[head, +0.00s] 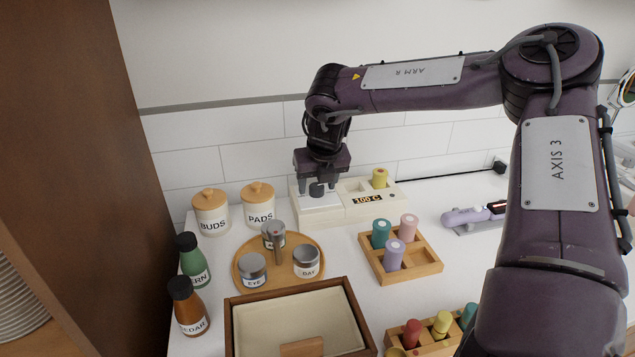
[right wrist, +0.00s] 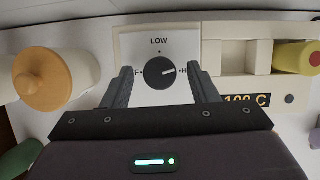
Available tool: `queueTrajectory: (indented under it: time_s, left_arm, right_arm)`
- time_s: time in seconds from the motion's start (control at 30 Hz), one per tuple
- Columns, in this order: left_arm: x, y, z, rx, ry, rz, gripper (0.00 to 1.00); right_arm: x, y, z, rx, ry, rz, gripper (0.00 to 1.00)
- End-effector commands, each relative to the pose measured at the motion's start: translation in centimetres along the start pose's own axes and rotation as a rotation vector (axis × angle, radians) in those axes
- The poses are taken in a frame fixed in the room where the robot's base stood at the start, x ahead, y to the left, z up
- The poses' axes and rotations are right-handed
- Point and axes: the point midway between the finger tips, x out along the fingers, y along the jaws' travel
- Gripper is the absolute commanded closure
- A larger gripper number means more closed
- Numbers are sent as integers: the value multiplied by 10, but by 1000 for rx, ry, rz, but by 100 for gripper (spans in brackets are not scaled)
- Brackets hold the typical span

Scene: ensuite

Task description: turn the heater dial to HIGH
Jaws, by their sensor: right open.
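The heater dial (right wrist: 159,74) is a round black knob on a white plate (right wrist: 185,42). The plate reads LOW above the knob, with an F showing at its left and an H at its right; the fingers cover the rest of those words. The knob's white mark points right, slightly upward, towards the H. My right gripper (right wrist: 160,88) is open, one finger on each side of the knob with gaps between. In the head view the right gripper (head: 318,187) points down over the dial on the heater (head: 352,211). My left gripper is not in view.
The heater has a 100 C display (head: 367,199) and a yellow roller (head: 379,177). Lidded jars, BUDS (head: 211,215) and PADS (head: 258,207), stand left of it. A round tray (head: 246,281) of tins and a wooden rack (head: 421,266) of rollers are in front.

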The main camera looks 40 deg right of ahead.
Motion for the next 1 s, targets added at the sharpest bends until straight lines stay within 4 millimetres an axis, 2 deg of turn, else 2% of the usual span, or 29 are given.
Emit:
queueTrajectory:
  time_s: [0.17,0.5,0.7,0.8,1.0]
  left_arm:
    - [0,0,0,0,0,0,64]
    - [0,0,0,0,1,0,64]
    - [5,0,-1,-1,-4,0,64]
    - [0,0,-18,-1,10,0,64]
    - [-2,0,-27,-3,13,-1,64]
  right_arm:
    - [0,0,0,0,-1,0,46]
    - [0,0,0,0,0,0,91]
    - [1,1,0,60,0,-28,91]
    - [2,2,0,142,-1,-63,91]
    - [0,2,0,250,-1,-105,91]
